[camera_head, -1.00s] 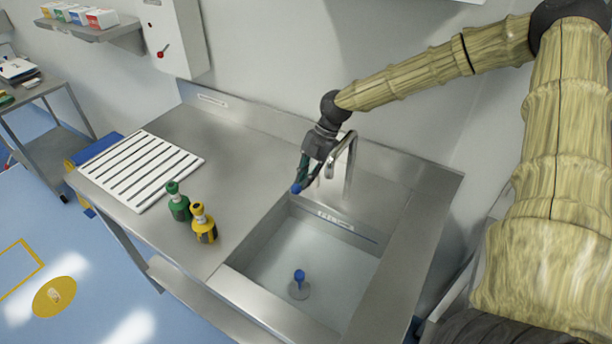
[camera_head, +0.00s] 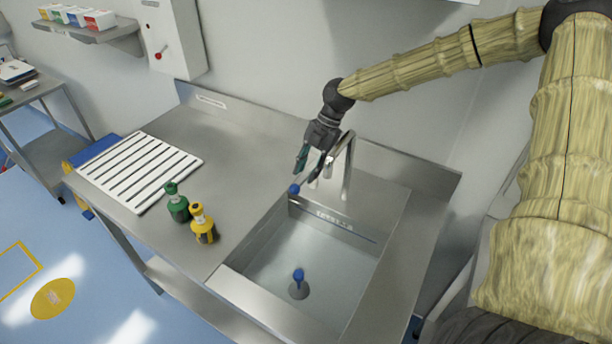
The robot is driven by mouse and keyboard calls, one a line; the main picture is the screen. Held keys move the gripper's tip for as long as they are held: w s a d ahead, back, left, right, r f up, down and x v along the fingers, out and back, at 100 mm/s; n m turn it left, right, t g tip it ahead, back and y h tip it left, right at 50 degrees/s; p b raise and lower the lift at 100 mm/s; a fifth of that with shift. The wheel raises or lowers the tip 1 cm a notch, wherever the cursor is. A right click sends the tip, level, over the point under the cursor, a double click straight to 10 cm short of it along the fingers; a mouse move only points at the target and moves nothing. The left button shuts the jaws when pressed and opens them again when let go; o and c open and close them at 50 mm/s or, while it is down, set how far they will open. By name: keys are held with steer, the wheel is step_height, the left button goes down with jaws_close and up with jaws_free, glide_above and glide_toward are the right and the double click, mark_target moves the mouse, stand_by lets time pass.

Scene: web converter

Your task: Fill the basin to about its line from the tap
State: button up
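The steel basin (camera_head: 228,290) is sunk into the counter's right part. A marked strip with a line (camera_head: 347,226) runs along its back wall. A blue-handled plug (camera_head: 299,276) stands upright on its floor. The inside looks pale and glossy; I cannot tell the water level. The curved steel tap (camera_head: 348,170) stands behind the basin. A blue knob (camera_head: 294,189) shows at the end of its lever, below my gripper. My gripper (camera_head: 309,170) points down just left of the tap spout. Its fingers are apart; whether they touch the lever is hidden.
A green bottle (camera_head: 177,204) and a yellow bottle (camera_head: 203,225) stand on the counter left of the basin. A slatted white rack (camera_head: 140,168) lies farther left. A wall box (camera_head: 172,38) with a red knob hangs behind. The counter between rack and tap is clear.

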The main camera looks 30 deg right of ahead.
steer(key=shift+v, duration=2.35)
